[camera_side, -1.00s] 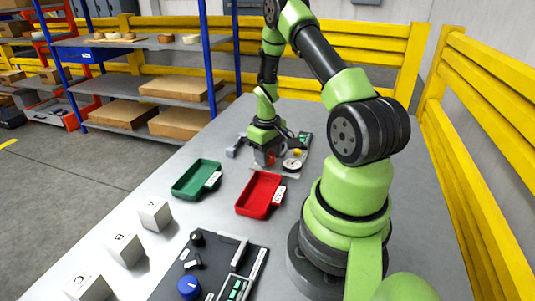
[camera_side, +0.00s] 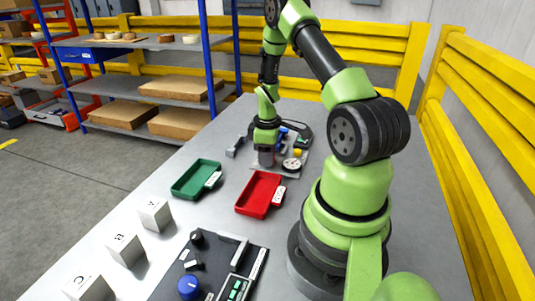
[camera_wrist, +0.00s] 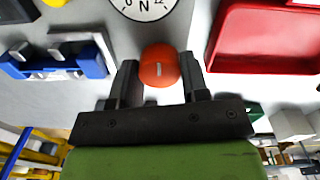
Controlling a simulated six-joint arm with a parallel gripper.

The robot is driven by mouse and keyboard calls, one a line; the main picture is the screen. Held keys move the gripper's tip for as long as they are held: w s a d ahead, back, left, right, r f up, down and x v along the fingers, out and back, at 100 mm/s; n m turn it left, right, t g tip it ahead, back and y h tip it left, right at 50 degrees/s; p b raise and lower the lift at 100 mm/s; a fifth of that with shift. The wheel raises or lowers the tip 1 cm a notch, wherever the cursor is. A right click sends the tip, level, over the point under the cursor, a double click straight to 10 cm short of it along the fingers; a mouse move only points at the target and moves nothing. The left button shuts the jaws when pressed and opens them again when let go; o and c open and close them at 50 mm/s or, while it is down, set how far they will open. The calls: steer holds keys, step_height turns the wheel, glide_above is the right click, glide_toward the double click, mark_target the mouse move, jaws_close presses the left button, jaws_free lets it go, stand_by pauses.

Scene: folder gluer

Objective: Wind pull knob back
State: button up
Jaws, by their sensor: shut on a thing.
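What the knob is mounted on is hidden.
A round white dial (camera_side: 291,164) is just right of my gripper, with a yellow button (camera_side: 297,152) behind it. A blue part (camera_wrist: 90,64) is left in the wrist view. A red tray (camera_side: 247,211) and green tray (camera_side: 182,194) stand nearer.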

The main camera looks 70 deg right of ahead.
stand_by(0.3)
steer(key=o, duration=0.9)
step_height(320, 180, up, 10)
steer(key=shift+a+f, duration=0.1)
steer(key=w+a+r+m+t, duration=0.2)
steer(key=w+a+r, duration=0.1)
steer(key=a+r, duration=0.55)
steer(key=s+a+r+m+t, duration=0.1)
steer(key=s+a+r, duration=0.2)
steer(key=a, duration=0.3)
steer(key=s+a+r+m+t+y, duration=0.1)
steer(key=s+a+r+t, duration=0.1)
steer(key=a, duration=0.4)
steer(key=s+a+r+m+t+y, duration=0.1)
steer(key=s+a+r+m+t, duration=0.1)
steer(key=s+a+r, duration=0.2)
steer(key=shift+s+a+r, duration=0.2)
steer(key=shift+a+r, duration=0.25)
steer(key=shift+r, duration=0.05)
steer(key=shift+s+a+r, duration=0.15)
steer(key=shift+a+r, duration=0.3)
